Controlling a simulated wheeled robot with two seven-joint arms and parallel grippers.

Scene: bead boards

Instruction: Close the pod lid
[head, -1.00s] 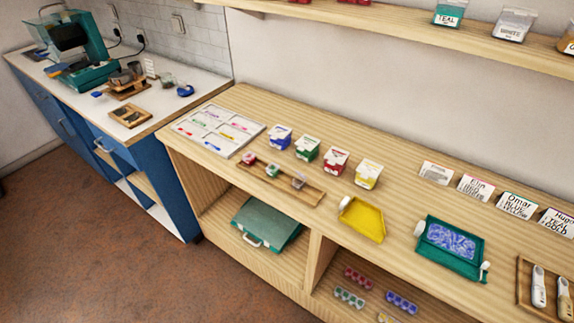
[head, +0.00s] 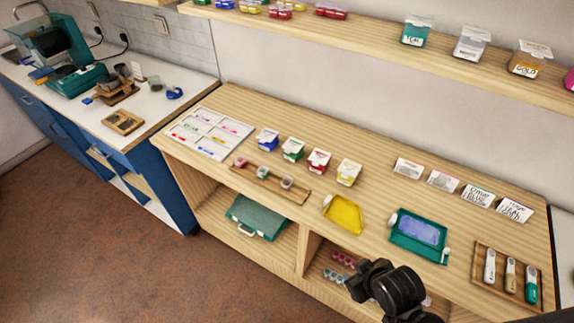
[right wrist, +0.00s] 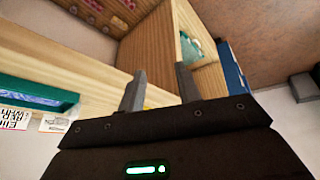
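Small round pods (head: 264,172) sit in a narrow wooden holder (head: 296,194) at the counter's front edge, left of the middle; their lids are too small to judge. Behind them stand a blue box (head: 267,143), a green box (head: 292,153), a red box (head: 318,165) and a yellow box (head: 347,177), with pale tops. My right gripper (head: 370,278) is low in front of the counter, apart from these things. In the right wrist view its two fingers (right wrist: 161,88) are spread with nothing between them. My left gripper is not in view.
A yellow tray (head: 343,214) and a teal tray (head: 420,253) lie on the counter near my right arm. A teal case (head: 258,216) is on the lower shelf. An upper shelf (head: 375,46) holds labelled containers.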

